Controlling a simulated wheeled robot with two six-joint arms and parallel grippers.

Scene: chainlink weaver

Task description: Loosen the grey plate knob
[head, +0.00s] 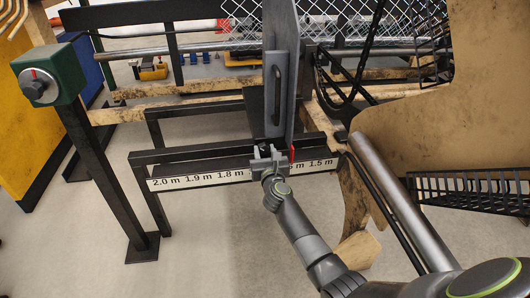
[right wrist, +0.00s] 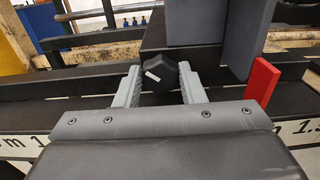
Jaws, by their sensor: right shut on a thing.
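The grey plate (head: 284,60) stands upright above the scale rail, with a dark handle (head: 277,95) on its face. In the right wrist view the black plate knob (right wrist: 160,74), with a short white mark tilted on it, sits below the grey plate (right wrist: 247,38). My right gripper (head: 266,155) is at the plate's foot, its fingers shut on either side of the knob. In the head view the gripper hides the knob. My left gripper is not in view.
A white scale strip (head: 205,178) runs along the black rail, with a red pointer (head: 292,154) just right of my gripper. A green box with a grey dial (head: 38,84) stands on a post at left. Chain-link mesh (head: 340,30) lies behind; a tan machine panel (head: 440,120) fills the right.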

